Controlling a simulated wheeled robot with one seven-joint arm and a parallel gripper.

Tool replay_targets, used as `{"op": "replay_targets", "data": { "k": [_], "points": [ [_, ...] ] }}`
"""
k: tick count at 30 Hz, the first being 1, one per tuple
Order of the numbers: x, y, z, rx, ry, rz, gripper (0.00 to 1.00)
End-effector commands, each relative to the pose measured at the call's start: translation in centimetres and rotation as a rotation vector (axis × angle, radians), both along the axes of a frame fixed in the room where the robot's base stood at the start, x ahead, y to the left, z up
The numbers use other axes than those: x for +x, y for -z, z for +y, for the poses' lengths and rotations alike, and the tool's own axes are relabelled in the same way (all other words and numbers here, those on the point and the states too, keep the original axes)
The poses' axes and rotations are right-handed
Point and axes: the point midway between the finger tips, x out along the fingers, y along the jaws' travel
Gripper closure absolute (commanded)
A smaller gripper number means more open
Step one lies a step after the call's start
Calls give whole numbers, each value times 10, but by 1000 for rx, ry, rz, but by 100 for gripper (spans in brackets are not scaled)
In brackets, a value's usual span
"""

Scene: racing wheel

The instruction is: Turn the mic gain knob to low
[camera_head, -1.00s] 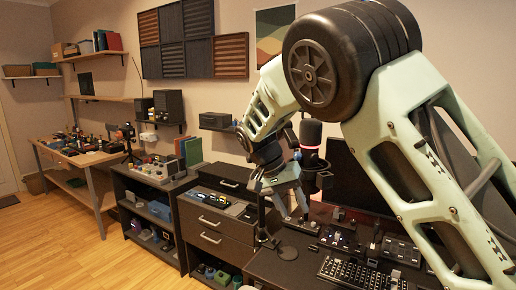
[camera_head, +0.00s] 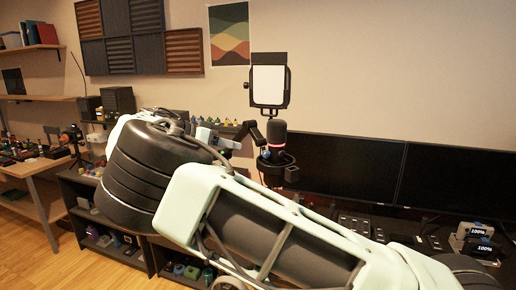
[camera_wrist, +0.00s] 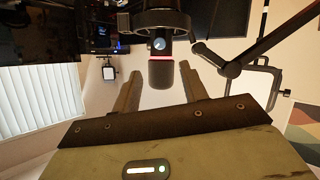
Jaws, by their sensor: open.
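The microphone (camera_head: 277,138) stands on its boom arm, dark with a glowing red ring, left of the monitors. In the wrist view the microphone (camera_wrist: 161,72) appears upside down, straight ahead beyond the fingers. A small round bluish disc (camera_wrist: 158,43) shows on its black body; I cannot tell for sure that it is the mic gain knob, nor read its setting. My gripper (camera_wrist: 160,76) is open, one finger on each side of the microphone in the picture, apparently short of it and holding nothing.
The boom arm (camera_wrist: 234,67) runs close to the right of the microphone in the wrist view. Two monitors (camera_head: 345,168) stand right of it. A light panel (camera_head: 268,85) rises behind it. Small devices (camera_head: 475,242) sit at the desk's right.

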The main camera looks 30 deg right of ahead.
Motion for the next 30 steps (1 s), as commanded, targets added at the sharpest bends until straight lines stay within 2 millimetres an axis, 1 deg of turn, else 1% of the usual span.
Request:
{"op": "replay_targets", "data": {
  "k": [1,9,12,15,18,21,29,30],
  "points": [
    [-2,0,-11,-1,4,3,57],
    [-6,21,-62,2,2,3,57],
    [-8,28,-78,1,3,4,57],
    [-8,33,-90,1,0,2,57],
    [-9,37,-98,1,1,1,57],
    [-9,40,-101,1,-1,2,57],
    [-9,42,-102,2,-1,1,57],
    [-9,42,-102,2,-1,1,62]
  ]
}}
